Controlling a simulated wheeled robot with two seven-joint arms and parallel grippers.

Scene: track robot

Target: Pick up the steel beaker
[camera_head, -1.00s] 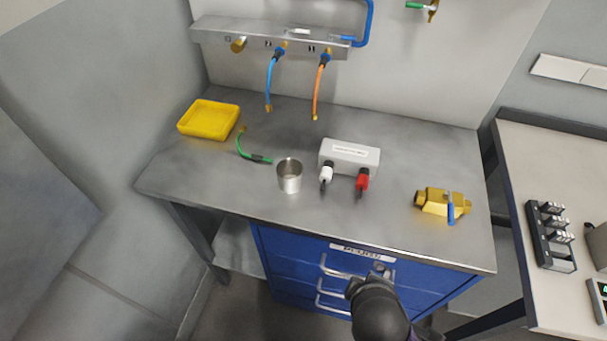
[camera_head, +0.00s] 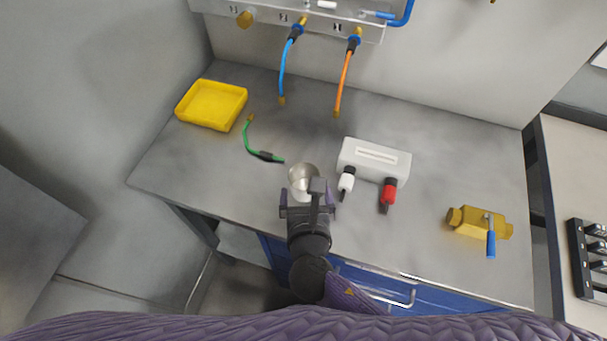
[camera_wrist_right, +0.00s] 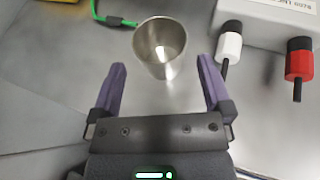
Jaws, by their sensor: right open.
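The steel beaker (camera_head: 303,176) stands upright near the front middle of the grey bench, open end up. In the head view its near part is hidden by my right gripper (camera_head: 308,197). In the right wrist view the beaker (camera_wrist_right: 160,46) is in front of my right gripper (camera_wrist_right: 163,82), roughly centred between its two purple fingers. The fingers are spread open, and the beaker looks to be beyond their tips, not held. My left gripper is in neither view.
A white box (camera_head: 374,160) with a white plug (camera_head: 346,182) and a red plug (camera_head: 388,193) stands close right of the beaker. A green cable (camera_head: 255,146) lies behind left, beside a yellow tray (camera_head: 232,122). A brass valve (camera_head: 470,222) lies far right. The bench's left front is clear.

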